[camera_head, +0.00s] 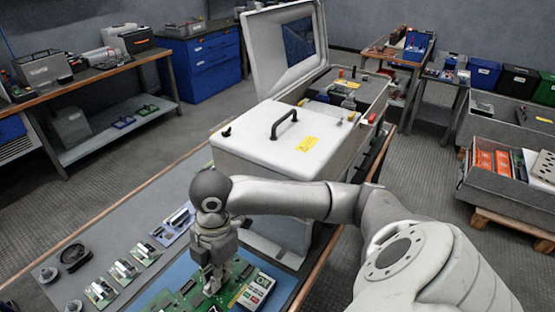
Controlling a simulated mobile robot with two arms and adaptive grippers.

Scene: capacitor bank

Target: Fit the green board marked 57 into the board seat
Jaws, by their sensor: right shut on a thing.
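My right gripper (213,281) points down over a large green circuit board (180,299) at the bottom of the view. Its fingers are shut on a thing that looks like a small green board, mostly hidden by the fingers. I cannot read a 57 on it, nor tell whether it touches the large board. I cannot make out the board seat under the gripper. A white labelled panel (256,291) with coloured marks is just right of the gripper. My left gripper is not in view.
Small green boards with metal parts (125,270) lie in a row on the grey bench (95,254), left of the gripper. A dark round dish (75,257) is beside them. A big light grey cabinet (285,140) with a handle stands close behind my right arm.

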